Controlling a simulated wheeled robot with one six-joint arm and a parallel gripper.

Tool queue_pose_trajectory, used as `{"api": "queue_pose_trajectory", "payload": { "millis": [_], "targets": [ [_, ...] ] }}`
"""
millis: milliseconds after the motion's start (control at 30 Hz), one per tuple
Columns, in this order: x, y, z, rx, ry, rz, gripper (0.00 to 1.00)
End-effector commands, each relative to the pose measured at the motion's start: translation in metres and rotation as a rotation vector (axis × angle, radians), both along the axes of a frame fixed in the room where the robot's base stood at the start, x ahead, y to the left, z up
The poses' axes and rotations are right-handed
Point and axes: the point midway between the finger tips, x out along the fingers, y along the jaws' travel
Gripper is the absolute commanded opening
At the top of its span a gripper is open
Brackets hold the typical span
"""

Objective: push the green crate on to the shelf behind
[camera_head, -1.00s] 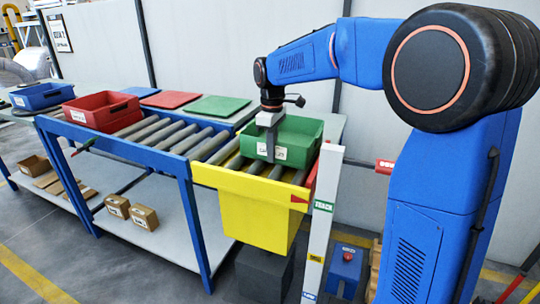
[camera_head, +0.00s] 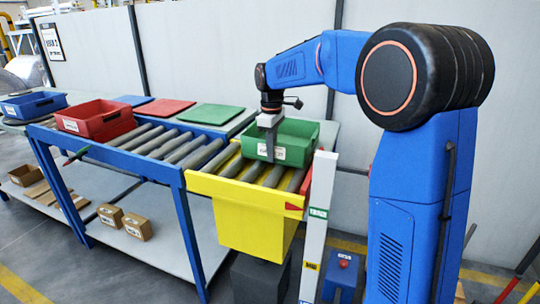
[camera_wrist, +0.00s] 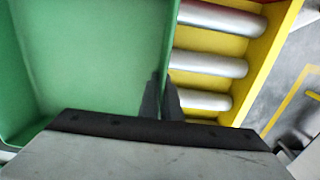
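The green crate (camera_head: 300,150), with a white label on its near wall, sits upright at the back of the roller section in the yellow frame (camera_head: 240,190). Its inside fills the left of the wrist view (camera_wrist: 85,60) and looks empty. My gripper (camera_head: 268,150) points down at the crate's near wall. In the wrist view its two dark fingers (camera_wrist: 161,95) straddle the wall, close together, and appear shut on it. The grey shelf behind (camera_head: 329,132) runs along the back of the rollers. The crate hides where its far side rests.
Green (camera_head: 217,114), red (camera_head: 158,107) and blue lids lie on the shelf to the left. A red crate (camera_head: 95,122) and a blue crate (camera_head: 33,105) stand farther left. Bare rollers (camera_head: 265,173) lie before the green crate. A white post (camera_head: 318,225) stands at the front right.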

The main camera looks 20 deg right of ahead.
Motion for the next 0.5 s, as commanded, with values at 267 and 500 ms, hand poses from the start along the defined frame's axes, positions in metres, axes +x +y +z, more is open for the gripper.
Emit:
{"api": "queue_pose_trajectory", "payload": {
  "millis": [267,500],
  "targets": [
    [0.0023,-0.0016,0.0005,0.0,-0.001,0.0,0.0],
    [0.0052,-0.0034,0.0005,0.0,-0.001,-0.001,0.0]
  ]
}}
